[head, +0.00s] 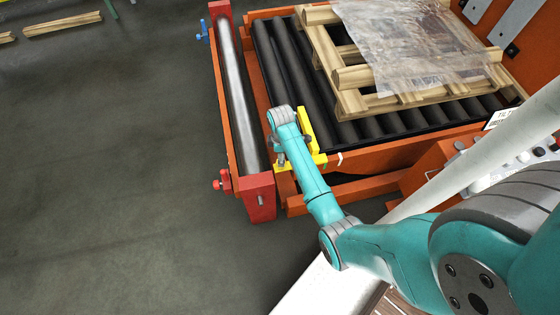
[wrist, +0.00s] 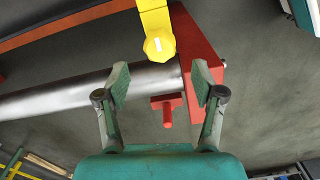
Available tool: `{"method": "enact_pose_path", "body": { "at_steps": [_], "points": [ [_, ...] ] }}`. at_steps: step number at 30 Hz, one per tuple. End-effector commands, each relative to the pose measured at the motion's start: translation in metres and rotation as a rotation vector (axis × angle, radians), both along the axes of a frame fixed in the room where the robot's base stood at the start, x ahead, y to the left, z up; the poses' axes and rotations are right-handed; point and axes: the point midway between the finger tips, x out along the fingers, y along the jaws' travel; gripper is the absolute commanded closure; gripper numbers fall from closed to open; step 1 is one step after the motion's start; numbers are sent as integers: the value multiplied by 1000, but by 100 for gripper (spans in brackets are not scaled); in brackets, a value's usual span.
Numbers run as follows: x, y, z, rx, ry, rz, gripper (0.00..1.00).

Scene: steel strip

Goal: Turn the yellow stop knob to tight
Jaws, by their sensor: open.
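The yellow stop knob (wrist: 160,44) shows at the top centre of the wrist view. It is a rounded yellow head with a white mark, on a yellow arm (wrist: 153,8). My gripper (wrist: 161,80) is open, with one finger on each side of the picture. The knob lies beyond the fingertips, roughly centred on the gap, and nothing is between the fingers. In the head view the yellow stop bracket (head: 306,128) stands at the near corner of the roller bed, partly behind my wrist. My gripper (head: 281,160) is over its left end; its fingers are hard to make out there.
A steel roller (head: 238,95) runs between red end blocks (head: 258,200). A red knob (head: 222,181) sticks out near the close block; it also shows in the wrist view (wrist: 168,107). A wooden pallet (head: 352,103) with plastic film lies on black rollers. Open floor is at left.

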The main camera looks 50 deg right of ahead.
Motion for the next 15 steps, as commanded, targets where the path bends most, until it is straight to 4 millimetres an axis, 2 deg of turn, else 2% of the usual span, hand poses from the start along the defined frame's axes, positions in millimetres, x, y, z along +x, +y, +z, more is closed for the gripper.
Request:
{"method": "enact_pose_path", "body": {
  "at_steps": [6,10,15],
  "points": [
    [0,0,-36,1,2,0,32],
    [0,0,-50,0,0,0,32],
    [0,0,-57,-1,-1,0,32]
  ]
}}
